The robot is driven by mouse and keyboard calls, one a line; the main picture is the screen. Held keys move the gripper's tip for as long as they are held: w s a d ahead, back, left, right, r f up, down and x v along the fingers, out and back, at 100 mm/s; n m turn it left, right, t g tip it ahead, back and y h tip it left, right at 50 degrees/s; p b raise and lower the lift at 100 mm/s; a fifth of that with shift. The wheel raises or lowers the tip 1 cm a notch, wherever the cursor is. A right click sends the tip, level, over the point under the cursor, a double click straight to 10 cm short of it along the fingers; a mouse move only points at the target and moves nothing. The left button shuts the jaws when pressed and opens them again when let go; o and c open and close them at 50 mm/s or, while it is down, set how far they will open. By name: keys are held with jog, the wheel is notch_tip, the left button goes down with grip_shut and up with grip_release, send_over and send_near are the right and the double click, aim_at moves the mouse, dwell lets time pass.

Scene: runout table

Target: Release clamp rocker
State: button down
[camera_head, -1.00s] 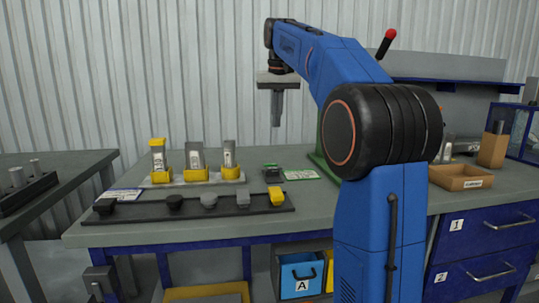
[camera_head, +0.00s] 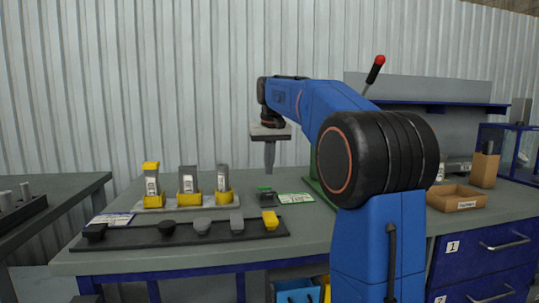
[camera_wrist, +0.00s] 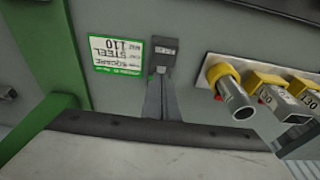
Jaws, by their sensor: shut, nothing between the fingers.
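No part is clearly marked as the clamp rocker. A small dark block (camera_head: 266,194) with a green patch sits on the bench beside a green-and-white card (camera_head: 297,198). The block (camera_wrist: 164,46) and card (camera_wrist: 117,57) also show in the wrist view, where the card reads "STEEL". A lever with a red knob (camera_head: 380,60) rises behind my arm from a green frame (camera_head: 318,188), whose base is partly hidden. My gripper (camera_head: 270,172) points down, shut and empty, above the bench near the block. Its fingers (camera_wrist: 161,82) show just below the block in the wrist view.
Yellow-based posts (camera_head: 188,183) stand on a plate left of my gripper. A black rail (camera_head: 150,238) with several black, grey and yellow knobs lies along the front. An open brown box (camera_head: 456,199) sits right. Clear bench lies between rail and box.

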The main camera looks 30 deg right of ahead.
aim_at(270, 192)
jog(key=shift+s+a+f, duration=0.1)
jog(key=shift+s+f, duration=0.05)
jog(key=shift+f, duration=1.15)
jog(key=shift+s+f, duration=0.1)
jog(key=shift+f, duration=1.15)
jog(key=shift+s, duration=0.1)
jog(key=shift+s+a+f+t+h, duration=0.2)
jog(key=shift+s+f+t+h, duration=0.3)
jog(key=shift+t, duration=0.7)
jog(key=shift+s+a+f, duration=0.15)
jog(key=shift+s+f, duration=0.3)
jog(key=shift+f, duration=0.2)
jog(key=shift+r, duration=0.5)
jog(key=s+v, duration=0.1)
jog(key=v, duration=1.1)
jog(key=shift+s, duration=0.15)
jog(key=shift+a+r, duration=0.1)
jog(key=shift+a, duration=0.1)
